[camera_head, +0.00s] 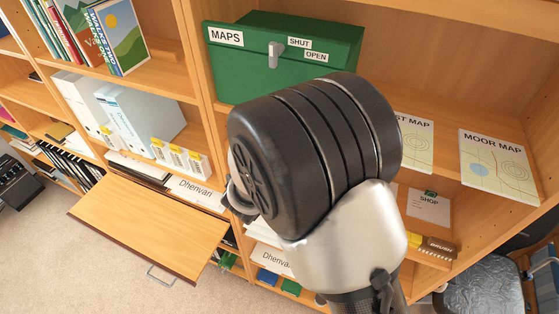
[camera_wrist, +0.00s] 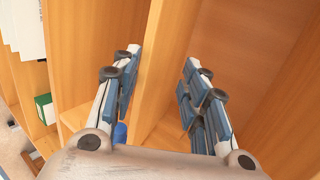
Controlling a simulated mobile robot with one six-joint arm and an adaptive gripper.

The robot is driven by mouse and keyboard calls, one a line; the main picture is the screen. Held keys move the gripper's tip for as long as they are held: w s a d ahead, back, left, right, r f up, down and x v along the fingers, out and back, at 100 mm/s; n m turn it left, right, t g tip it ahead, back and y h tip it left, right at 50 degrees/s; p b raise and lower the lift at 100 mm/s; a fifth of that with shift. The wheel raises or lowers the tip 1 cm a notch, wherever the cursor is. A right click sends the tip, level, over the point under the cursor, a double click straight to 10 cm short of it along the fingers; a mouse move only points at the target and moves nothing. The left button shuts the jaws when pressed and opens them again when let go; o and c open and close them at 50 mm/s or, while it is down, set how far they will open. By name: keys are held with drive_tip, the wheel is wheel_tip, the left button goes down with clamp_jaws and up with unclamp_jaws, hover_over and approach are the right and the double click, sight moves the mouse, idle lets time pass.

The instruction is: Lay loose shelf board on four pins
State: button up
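My gripper (camera_wrist: 162,58) is open in the wrist view, its two blue-padded fingers wide apart with nothing held between them. A pale wooden edge (camera_wrist: 153,70) of the shelving runs lengthwise in the gap, beyond the fingers; I cannot tell how far off it is. In the head view my arm covers the middle of the shelving and the fingers are hidden. A flat wooden board (camera_head: 150,228) with a dark front edge juts out at lower left, a metal handle below it; I cannot tell whether it is the loose shelf board. No pins can be made out.
A green MAPS box (camera_head: 285,52) stands on the upper shelf behind my arm. The Moor Map (camera_head: 497,163) lies at right. White binders (camera_head: 140,115) and picture books (camera_head: 113,35) fill shelves at left. Carpet (camera_head: 60,265) is clear at lower left. A dark chair (camera_head: 480,287) stands at lower right.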

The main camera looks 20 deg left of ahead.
drive_tip(key=shift+r, duration=0.3)
drive_tip(key=shift+f+g, duration=0.1)
drive_tip(key=shift+g, duration=0.5)
drive_tip(key=shift+s, duration=0.1)
drive_tip(key=shift+v, duration=1.2)
drive_tip(key=shift+v, duration=1.25)
